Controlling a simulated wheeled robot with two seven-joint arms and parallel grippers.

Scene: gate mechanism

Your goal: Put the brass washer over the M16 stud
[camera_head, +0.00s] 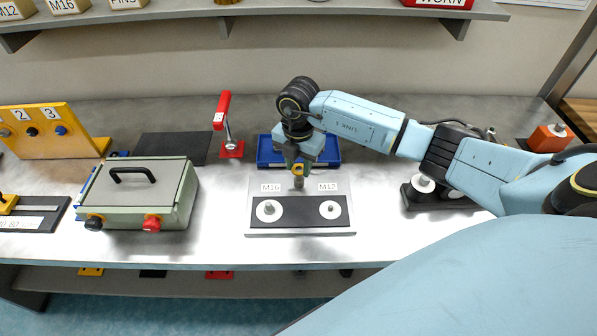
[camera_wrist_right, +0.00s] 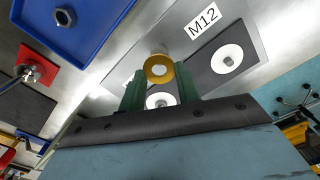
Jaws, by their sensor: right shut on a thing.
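My right gripper (camera_head: 298,172) points down above the back of the stud board (camera_head: 300,232), between the M16 and M12 labels. In the right wrist view its green fingers (camera_wrist_right: 160,85) are shut on the brass washer (camera_wrist_right: 149,72), a round brass-coloured piece with a pale centre. A short metallic cylinder (camera_head: 299,183) shows under the fingers in the head view. The M16 stud (camera_head: 268,208) stands on a white disc at the board's left, to the front left of the gripper. In the wrist view its disc (camera_wrist_right: 160,101) is partly hidden. My left gripper is out of view.
The M12 stud (camera_head: 330,208) stands on the right disc. A blue tray (camera_head: 265,152) sits behind the board, with a hex nut (camera_wrist_right: 65,17) in it. A red toggle clamp (camera_head: 231,149) and a green box (camera_head: 182,208) stand left.

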